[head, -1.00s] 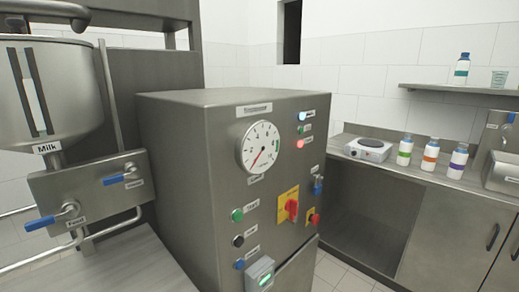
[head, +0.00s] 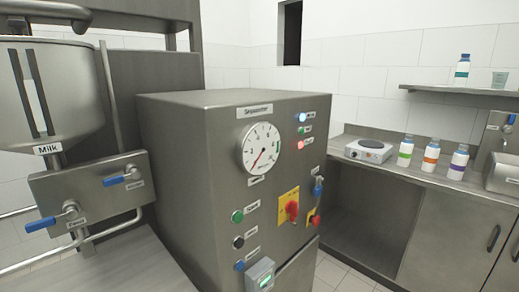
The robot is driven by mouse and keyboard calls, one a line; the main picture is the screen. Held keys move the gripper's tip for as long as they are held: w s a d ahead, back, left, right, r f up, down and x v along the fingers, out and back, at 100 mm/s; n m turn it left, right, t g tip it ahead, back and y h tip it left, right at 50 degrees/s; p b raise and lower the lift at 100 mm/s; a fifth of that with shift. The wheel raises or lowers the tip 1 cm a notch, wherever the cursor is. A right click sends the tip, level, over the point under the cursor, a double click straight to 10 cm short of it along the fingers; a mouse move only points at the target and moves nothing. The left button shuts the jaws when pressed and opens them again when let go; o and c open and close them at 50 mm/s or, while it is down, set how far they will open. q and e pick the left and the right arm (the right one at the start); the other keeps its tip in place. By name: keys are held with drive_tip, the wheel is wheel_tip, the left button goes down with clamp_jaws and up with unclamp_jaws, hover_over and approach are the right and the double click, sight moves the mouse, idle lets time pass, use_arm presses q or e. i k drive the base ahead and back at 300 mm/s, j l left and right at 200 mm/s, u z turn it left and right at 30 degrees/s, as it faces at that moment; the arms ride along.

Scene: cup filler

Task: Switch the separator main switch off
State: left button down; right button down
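The separator (head: 212,190) is a grey steel cabinet in the middle of the head view, with a "Separator" label at its top. A red rotary switch on a yellow plate (head: 282,218) sits on its front face, right of the middle; this looks like the main switch (head: 292,210). Its knob seems roughly upright, but its exact position is hard to read. Neither of my grippers is in view.
Green (head: 237,216), black (head: 238,242) and blue (head: 240,265) buttons line the panel's left. A grey box with a green display (head: 261,275) juts out below. A milk tank (head: 60,90) and blue-handled valves stand left. A counter (head: 440,180) with hotplate and bottles is right.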

sight(292, 207)
drive_tip(key=i+l+u, duration=0.1)
drive_tip(key=l, duration=0.4)
drive_tip(key=i+l+u, duration=0.1)
drive_tip(key=l, duration=0.4)
drive_tip(key=i+l+u, duration=0.15)
drive_tip(key=l, duration=0.4)
drive_tip(key=i+l+u, duration=0.1)
drive_tip(key=l, duration=0.4)
